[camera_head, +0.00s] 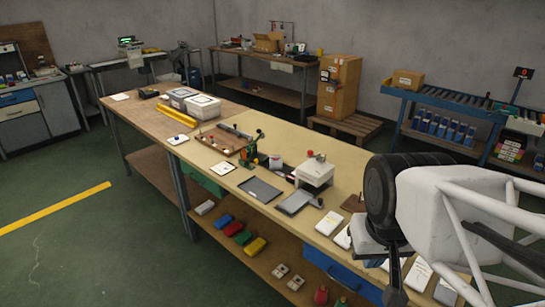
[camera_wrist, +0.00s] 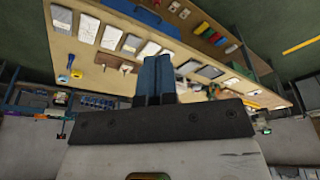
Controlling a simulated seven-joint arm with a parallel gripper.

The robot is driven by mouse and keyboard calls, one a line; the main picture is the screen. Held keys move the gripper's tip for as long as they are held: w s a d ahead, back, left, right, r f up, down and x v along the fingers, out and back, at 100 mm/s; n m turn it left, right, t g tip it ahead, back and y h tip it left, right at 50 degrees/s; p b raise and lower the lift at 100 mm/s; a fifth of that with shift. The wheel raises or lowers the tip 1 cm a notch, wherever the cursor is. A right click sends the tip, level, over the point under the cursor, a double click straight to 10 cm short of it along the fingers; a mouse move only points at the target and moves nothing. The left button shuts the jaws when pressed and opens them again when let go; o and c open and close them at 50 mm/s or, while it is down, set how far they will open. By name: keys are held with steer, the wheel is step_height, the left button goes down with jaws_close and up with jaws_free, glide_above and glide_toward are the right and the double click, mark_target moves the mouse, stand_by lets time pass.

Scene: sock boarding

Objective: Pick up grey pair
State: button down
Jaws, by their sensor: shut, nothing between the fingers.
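A row of flat pale packets lies along the near right part of the long table. The greyest one (camera_head: 445,292) is at the near end, partly cut by my arm; it also seems to be the end one in the wrist view (camera_wrist: 61,20). I cannot tell for sure that it is the grey pair. My gripper (camera_wrist: 155,62) shows blue fingers closed together with nothing between them. It is above the table and apart from the packets. In the head view my arm hides the table's right end.
Lighter packets (camera_head: 328,222) lie beside it in the row. Two dark grey trays (camera_head: 260,190) and a white box device (camera_head: 315,172) stand farther along the table (camera_head: 228,178). Coloured bundles (camera_head: 233,228) lie on the lower shelf. A blue roller conveyor (camera_head: 440,98) stands behind.

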steer(key=c, duration=1.8)
jaws_free()
steer(key=o, duration=1.7)
